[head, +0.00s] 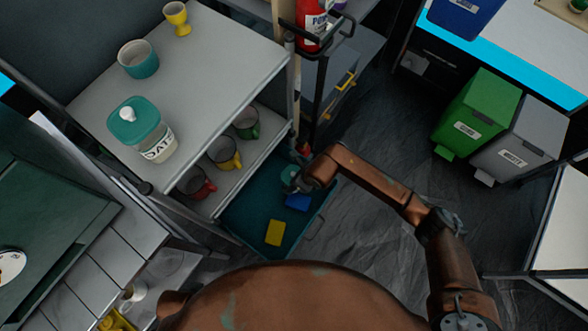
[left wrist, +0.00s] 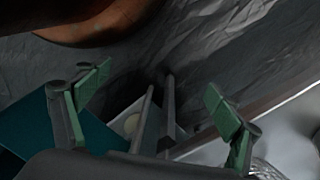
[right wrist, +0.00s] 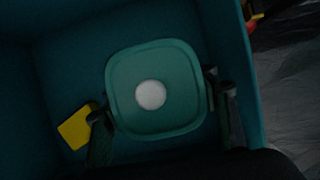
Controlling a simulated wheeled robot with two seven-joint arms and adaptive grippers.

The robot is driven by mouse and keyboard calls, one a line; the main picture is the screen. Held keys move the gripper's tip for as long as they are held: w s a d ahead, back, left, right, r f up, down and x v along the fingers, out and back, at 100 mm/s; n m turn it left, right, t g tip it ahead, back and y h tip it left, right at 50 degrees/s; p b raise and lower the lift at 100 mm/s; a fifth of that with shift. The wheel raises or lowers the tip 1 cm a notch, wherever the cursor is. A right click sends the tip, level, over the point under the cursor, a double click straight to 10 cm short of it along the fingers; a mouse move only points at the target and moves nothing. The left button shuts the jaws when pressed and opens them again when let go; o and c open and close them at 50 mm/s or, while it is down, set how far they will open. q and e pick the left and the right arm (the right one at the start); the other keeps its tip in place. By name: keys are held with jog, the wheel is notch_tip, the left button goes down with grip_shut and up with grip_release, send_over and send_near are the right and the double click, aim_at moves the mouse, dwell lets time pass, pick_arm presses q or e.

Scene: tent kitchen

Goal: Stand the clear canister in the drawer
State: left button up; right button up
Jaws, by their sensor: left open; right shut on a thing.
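My right gripper (right wrist: 158,108) is shut on a canister, with a finger at each side. From above I see its square teal lid (right wrist: 172,60) with a round white knob. The lid hides the canister's body, so I cannot tell whether its base touches the floor. In the head view the lid (head: 288,174) shows beside my right gripper (head: 298,182), over the back part of the open teal drawer (head: 246,214). It looks about upright. My left gripper (left wrist: 158,97) is open and empty, away from the drawer's contents.
A yellow block (head: 275,232) and a blue block (head: 298,202) lie in the drawer. An oats canister with a teal lid (head: 135,122), a teal bowl (head: 139,60) and a yellow egg cup (head: 177,16) stand on the cart top. Several mugs (head: 224,152) stand on the shelf below.

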jog(key=f, duration=0.1)
jog(key=w+f, duration=0.1)
jog(key=shift+w+d+f+b, duration=0.1)
jog(key=shift+w+f+b, duration=0.2)
jog(key=shift+b, duration=0.1)
jog(key=shift+w, duration=0.15)
jog(key=f, duration=0.1)
jog(key=f+b, duration=0.2)
jog(key=shift+w+d+f, duration=0.1)
jog(key=shift+w+f, duration=0.15)
pick_arm(q)
jog(key=w+d+f+t+h, duration=0.1)
jog(key=w+d+f+t, duration=0.1)
jog(key=w+d+f, duration=0.2)
notch_tip(320, 180, down, 2)
jog(key=shift+w+d+f+t, duration=0.25)
jog(key=shift+w+t, duration=0.15)
jog(key=shift+w, duration=0.55)
pick_arm(e)
jog(key=shift+c, duration=0.9)
jog(key=shift+f, duration=0.1)
jog(key=o, duration=1.5)
